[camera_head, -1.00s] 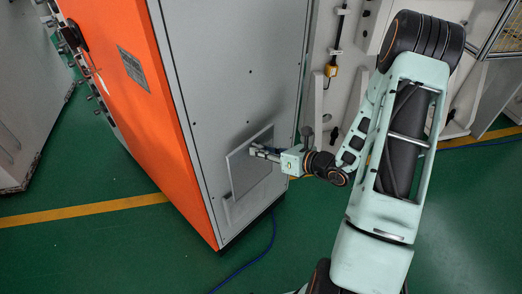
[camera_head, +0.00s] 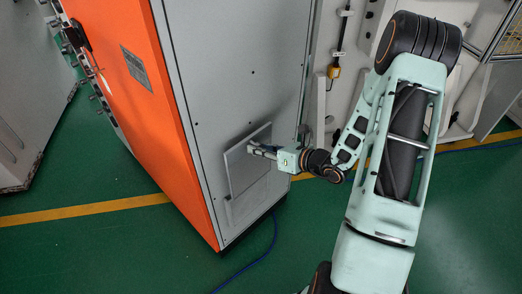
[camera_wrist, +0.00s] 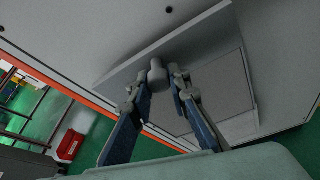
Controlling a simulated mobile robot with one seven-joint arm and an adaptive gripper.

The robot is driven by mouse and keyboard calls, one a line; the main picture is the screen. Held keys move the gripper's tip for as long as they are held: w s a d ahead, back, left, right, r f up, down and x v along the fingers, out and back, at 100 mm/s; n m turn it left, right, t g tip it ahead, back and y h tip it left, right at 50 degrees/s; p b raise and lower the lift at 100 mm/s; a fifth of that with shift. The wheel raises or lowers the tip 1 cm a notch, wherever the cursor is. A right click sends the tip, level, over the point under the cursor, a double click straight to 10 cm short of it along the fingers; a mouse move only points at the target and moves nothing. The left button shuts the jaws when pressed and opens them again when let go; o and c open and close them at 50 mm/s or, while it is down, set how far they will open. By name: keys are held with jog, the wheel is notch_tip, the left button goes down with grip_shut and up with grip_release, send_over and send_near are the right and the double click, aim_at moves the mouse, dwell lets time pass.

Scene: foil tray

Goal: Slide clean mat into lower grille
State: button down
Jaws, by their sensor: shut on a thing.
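A flat, light grey square panel, which I take to be the mat (camera_head: 243,174), stands nearly upright against the lower grey side of the cabinet. It also shows in the wrist view (camera_wrist: 203,38), with a short round knob (camera_wrist: 157,72) on its face. My gripper (camera_head: 252,149) reaches it from the right, and its two fingers (camera_wrist: 157,84) are shut on the knob. The lower grille's frame (camera_head: 231,213) shows just below the panel. The panel hides most of it, and I cannot tell how far the panel sits inside.
The orange and grey cabinet (camera_head: 215,75) stands on a green floor with a yellow line (camera_head: 85,213). A blue cable (camera_head: 255,262) lies by its base. White machinery (camera_head: 335,100) stands behind my arm. A red box (camera_wrist: 70,145) is on the floor.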

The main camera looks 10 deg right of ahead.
aim_at(251, 142)
jog(key=shift+w+a, duration=1)
jog(key=shift+w, duration=0.3)
jog(key=shift+f+b, duration=0.25)
jog(key=shift+b, duration=0.35)
dwell(0.4)
jog(key=shift+f+b, duration=1.4)
jog(key=shift+f, duration=0.35)
jog(key=shift+f+b, duration=8)
jog(key=shift+f, duration=2.05)
jog(key=c, duration=1.7)
grip_release()
jog(key=shift+c, duration=0.2)
